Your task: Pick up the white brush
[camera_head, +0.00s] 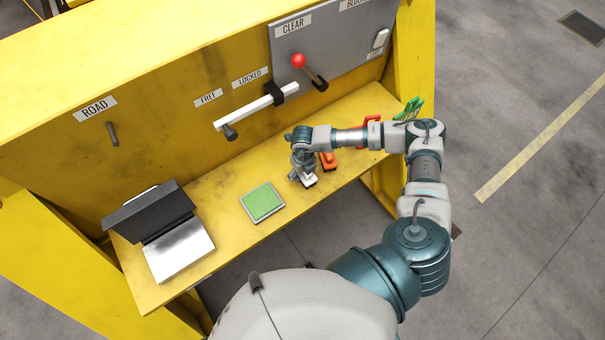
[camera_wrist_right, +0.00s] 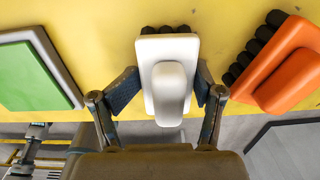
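The white brush (camera_wrist_right: 168,95) lies on the yellow shelf (camera_head: 228,184), its dark bristles showing at its far end in the right wrist view. In the head view only part of the white brush (camera_head: 309,181) shows below my right gripper (camera_head: 302,172). My right gripper (camera_wrist_right: 168,88) is open, with one finger on each side of the brush. The fingertips are close to its sides; I cannot tell whether they touch. My left gripper is not in view.
An orange brush (camera_wrist_right: 290,75) lies to the right of the white one, and a green pad (camera_wrist_right: 35,75) to the left. An open black case (camera_head: 150,217) stands at the shelf's left end. A red-knobbed lever (camera_head: 299,61) juts from the wall behind.

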